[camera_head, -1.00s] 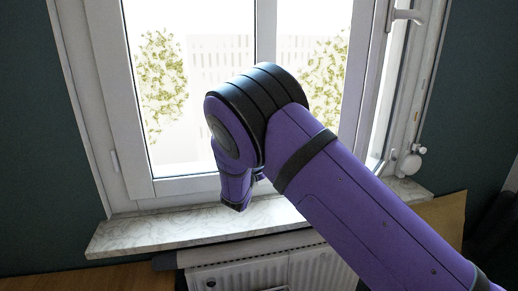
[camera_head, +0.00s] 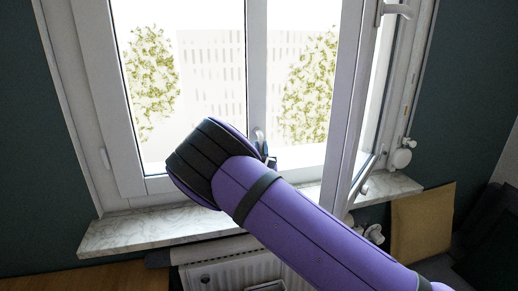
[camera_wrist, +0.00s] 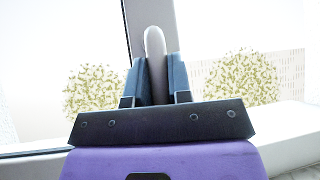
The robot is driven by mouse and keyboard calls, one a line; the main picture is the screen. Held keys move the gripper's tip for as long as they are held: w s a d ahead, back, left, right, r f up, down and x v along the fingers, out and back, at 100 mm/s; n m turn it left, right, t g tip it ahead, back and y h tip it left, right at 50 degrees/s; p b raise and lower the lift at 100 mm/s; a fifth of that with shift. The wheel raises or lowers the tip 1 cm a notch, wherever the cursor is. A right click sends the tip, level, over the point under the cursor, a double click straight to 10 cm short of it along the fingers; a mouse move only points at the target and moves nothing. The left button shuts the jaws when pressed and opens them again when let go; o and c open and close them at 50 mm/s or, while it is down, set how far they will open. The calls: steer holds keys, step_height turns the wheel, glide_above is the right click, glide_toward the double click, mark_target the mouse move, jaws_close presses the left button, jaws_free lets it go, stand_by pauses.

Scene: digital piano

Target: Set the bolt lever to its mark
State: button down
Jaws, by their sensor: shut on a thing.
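The bolt lever (camera_wrist: 154,48) is a pale, round-ended bar on the window. In the wrist view it stands upright between the two blue-grey fingers of my gripper (camera_wrist: 158,80), which is shut on it. In the head view the lever's pale tip (camera_head: 258,134) shows at the window's middle post, just above my gripper (camera_head: 269,160). My purple and black arm hides most of the gripper and the lever's lower part there. I cannot make out the mark in either view.
The white window frame (camera_head: 109,120) rises above a marble sill (camera_head: 130,232). The right sash (camera_head: 346,110) carries a handle (camera_head: 396,9). A radiator (camera_head: 232,272) is below the sill, with a tan panel (camera_head: 424,225) at right. The sill's left part is clear.

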steer(key=shift+f+n+y, duration=0.1)
steer(key=shift+n+y, duration=0.2)
steer(key=shift+n, duration=0.1)
steer(key=c, duration=1.1)
jaws_free()
steer(key=shift+o, duration=0.2)
steer(key=v, duration=1)
steer(key=shift+s+f, duration=0.25)
